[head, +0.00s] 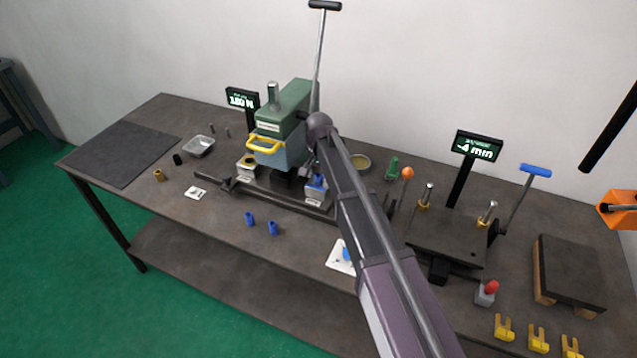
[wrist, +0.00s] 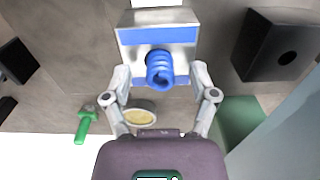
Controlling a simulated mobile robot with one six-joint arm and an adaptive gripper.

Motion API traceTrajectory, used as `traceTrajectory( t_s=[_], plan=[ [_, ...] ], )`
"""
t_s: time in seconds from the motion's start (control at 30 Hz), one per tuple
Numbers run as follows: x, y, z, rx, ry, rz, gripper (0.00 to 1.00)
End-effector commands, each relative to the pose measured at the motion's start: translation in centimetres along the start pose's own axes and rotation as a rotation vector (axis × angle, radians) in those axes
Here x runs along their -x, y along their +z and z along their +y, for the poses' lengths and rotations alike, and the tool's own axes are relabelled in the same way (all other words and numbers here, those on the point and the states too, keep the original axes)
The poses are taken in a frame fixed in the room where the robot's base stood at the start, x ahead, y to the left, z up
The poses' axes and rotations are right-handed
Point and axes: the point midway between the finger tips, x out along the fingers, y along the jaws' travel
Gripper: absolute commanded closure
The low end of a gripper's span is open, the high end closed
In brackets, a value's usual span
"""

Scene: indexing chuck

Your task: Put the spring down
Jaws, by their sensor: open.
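The blue coiled spring (wrist: 160,72) shows in the wrist view, seated on a grey block with a blue band (wrist: 158,36). My gripper (wrist: 160,80) is open, with one finger on each side of the spring and a visible gap between each finger and the coil. In the head view the blue spring (head: 317,180) and the grey block (head: 314,193) stand at the right of the press base. My gripper is largely hidden there behind my arm and beside the press.
The green press (head: 286,105) with a yellow guard (head: 264,145) stands just left of my gripper. Two blue parts (head: 250,219) stand at the table's front. A white card (head: 340,257) lies right of them. A lever fixture (head: 447,238) stands right; the dark mat (head: 120,152) is bare.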

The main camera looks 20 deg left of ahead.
Motion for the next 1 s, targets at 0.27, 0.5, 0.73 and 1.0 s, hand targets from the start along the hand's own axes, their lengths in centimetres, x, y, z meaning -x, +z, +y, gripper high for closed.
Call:
traceTrajectory(
  t_s=[0.27, 0.5, 0.73, 1.0],
  plan=[
    [0.03, -0.01, 0.01, 0.0, 0.0, 0.0, 0.25],
    [0.03, -0.01, 0.01, 0.0, 0.0, 0.0, 0.55],
    [0.02, 0.0, 0.01, 0.0, 0.0, 0.0, 1.0],
    [0.04, 0.0, 0.0, 0.0, 0.0, 0.0, 1.0]
  ],
)
